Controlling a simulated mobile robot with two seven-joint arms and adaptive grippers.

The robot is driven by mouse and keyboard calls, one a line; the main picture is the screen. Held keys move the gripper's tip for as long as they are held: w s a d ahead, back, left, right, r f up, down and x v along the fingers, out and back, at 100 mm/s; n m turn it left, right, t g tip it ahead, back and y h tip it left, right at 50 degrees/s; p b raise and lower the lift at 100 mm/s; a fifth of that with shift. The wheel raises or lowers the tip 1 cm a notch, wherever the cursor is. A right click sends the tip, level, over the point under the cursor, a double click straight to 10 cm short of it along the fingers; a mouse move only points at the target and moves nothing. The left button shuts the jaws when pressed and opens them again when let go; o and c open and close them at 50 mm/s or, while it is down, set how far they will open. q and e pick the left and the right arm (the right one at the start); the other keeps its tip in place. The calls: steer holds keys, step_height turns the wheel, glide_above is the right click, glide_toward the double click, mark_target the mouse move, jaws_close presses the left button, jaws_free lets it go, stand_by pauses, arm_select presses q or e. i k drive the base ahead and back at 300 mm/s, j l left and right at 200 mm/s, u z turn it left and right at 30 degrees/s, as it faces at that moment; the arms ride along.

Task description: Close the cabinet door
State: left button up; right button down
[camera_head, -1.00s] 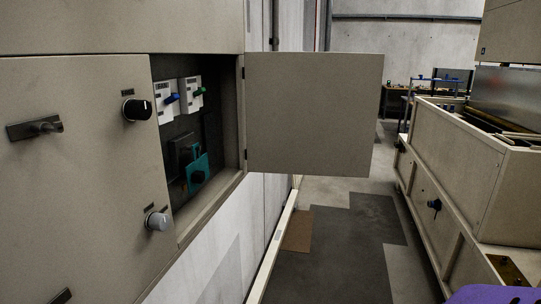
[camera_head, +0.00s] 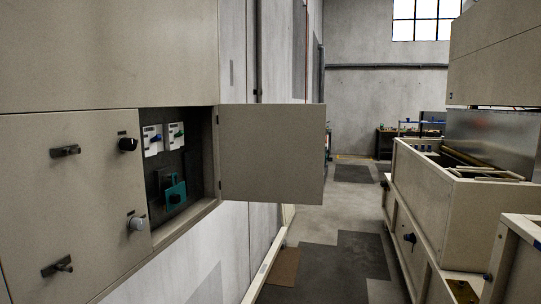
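The cabinet door (camera_head: 272,153) is a flat beige panel standing wide open, sticking out into the aisle from the right edge of the cabinet opening. The beige cabinet (camera_head: 75,195) fills the left side of the view. No handle shows on the side of the door facing me. Neither of my grippers is in view.
Black and grey knobs (camera_head: 128,144) and several handles protrude from the cabinet front. A long beige machine (camera_head: 440,200) lines the right side. The aisle floor (camera_head: 325,222) between is clear, with dark mats. A workbench (camera_head: 384,144) stands at the back.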

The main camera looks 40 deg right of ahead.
mark_target(272, 153)
steer(key=k+u, duration=0.15)
steer(key=u, duration=0.25)
steer(key=k+u, duration=0.1)
steer(key=u, duration=0.35)
steer(key=k+j+u, duration=0.1)
steer(key=u, duration=0.3)
steer(key=l+u, duration=0.25)
steer(key=l, duration=0.15)
steer(key=k+l+u, duration=0.1)
steer(key=l+u, duration=0.15)
steer(key=l, duration=0.15)
steer(key=k+l, duration=0.15)
steer(key=l, duration=0.55)
steer(key=k+l, duration=0.1)
steer(key=l, duration=0.65)
steer(key=k+l, duration=0.15)
steer(key=l, duration=0.55)
steer(key=k+l, duration=0.1)
steer(key=l, duration=0.65)
steer(key=k+l, duration=0.15)
steer(key=l, duration=0.55)
steer(key=k+l, duration=0.1)
steer(key=l, duration=0.65)
steer(key=k+l, duration=0.15)
steer(key=l, duration=0.55)
steer(key=k+l, duration=0.15)
steer(key=l, duration=0.6)
